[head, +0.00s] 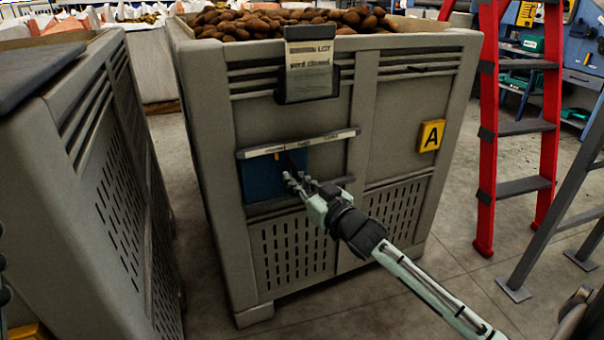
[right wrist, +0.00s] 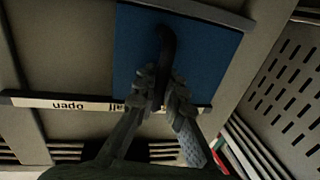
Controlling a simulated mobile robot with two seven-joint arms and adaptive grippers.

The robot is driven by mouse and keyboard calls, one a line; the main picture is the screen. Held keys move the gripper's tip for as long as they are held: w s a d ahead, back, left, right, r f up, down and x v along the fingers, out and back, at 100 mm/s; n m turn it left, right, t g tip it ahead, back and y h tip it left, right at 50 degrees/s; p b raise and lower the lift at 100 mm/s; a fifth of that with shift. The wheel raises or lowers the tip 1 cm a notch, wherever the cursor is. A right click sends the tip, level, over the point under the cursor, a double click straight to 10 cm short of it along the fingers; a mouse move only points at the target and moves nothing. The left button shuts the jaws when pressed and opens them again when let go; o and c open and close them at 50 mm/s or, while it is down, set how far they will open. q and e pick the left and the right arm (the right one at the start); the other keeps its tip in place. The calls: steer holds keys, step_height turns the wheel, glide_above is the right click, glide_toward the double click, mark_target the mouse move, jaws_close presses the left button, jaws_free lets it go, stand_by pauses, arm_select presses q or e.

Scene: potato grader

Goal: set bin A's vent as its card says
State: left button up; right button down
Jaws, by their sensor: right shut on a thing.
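Bin A (head: 405,105) is a grey crate with a yellow A plate (head: 431,135). Its lot card (head: 310,60), in a grey holder on the upper front, appears to read "vent closed". A blue vent plate (head: 257,178) sits below a white label strip (head: 320,141), under the strip's left part. In the right wrist view the blue plate (right wrist: 205,60) and strip (right wrist: 35,102) appear upside down, with "open" readable and "half" partly hidden. My right gripper (head: 293,180) is shut on the plate's dark handle (right wrist: 167,45). My left gripper is not clearly in view.
Brown potatoes (head: 275,22) fill bin A. Another grey bin (head: 60,190) stands close on the left with a narrow gap between. A red stepladder (head: 487,130) and grey metal legs (head: 555,220) stand to the right. Some floor (head: 450,270) is clear before the ladder.

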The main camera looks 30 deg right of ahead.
steer(key=c, duration=1.6)
jaws_free()
steer(key=shift+a, duration=0.3)
steer(key=s, duration=1.2)
steer(key=shift+d, duration=0.4)
